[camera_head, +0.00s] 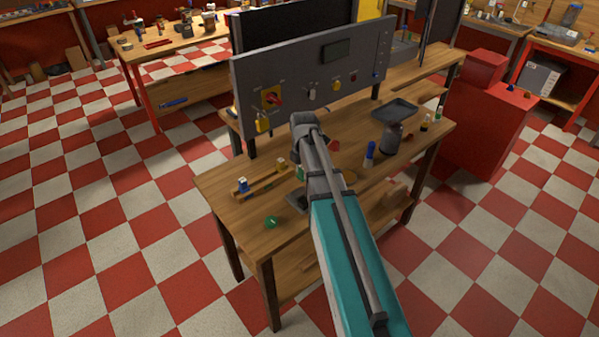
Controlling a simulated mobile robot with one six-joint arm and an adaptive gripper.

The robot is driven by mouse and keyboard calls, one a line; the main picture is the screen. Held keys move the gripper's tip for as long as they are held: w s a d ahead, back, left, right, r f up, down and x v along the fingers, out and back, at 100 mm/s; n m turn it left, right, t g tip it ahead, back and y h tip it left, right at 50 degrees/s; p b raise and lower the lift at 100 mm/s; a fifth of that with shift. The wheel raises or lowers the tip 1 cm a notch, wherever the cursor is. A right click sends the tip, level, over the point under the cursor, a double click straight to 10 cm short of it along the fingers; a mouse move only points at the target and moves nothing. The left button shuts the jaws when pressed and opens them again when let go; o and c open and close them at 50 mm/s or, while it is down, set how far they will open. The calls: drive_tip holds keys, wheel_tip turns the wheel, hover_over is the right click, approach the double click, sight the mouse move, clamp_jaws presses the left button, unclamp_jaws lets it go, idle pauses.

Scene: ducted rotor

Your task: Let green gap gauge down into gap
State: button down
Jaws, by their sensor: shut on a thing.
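My arm (345,255) reaches up across the workbench, and its dark far joint (302,122) is in front of the grey panel. My gripper is hidden behind the arm, so its jaws and whatever they hold do not show. A small green piece (300,173) shows at the arm's left edge. Another small green object (272,222) lies near the bench's front left edge. I cannot tell whether either is the green gap gauge. The ducted rotor and its gap cannot be made out.
The wooden workbench (237,207) carries a wooden rail with small blocks (262,183), a dark tray (296,203) partly behind my arm, a blue-capped bottle (369,155) and a grey scale-like stand (393,125). A grey control panel (310,75) stands behind. A red cabinet (487,120) is at right.

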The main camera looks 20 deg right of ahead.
drive_tip(key=shift+f+b, duration=3.2)
drive_tip(key=shift+b, duration=0.05)
drive_tip(key=shift+f+b, duration=1.4)
idle(1.0)
idle(0.5)
drive_tip(key=shift+c, duration=1.5)
unclamp_jaws()
drive_tip(key=shift+r, duration=0.15)
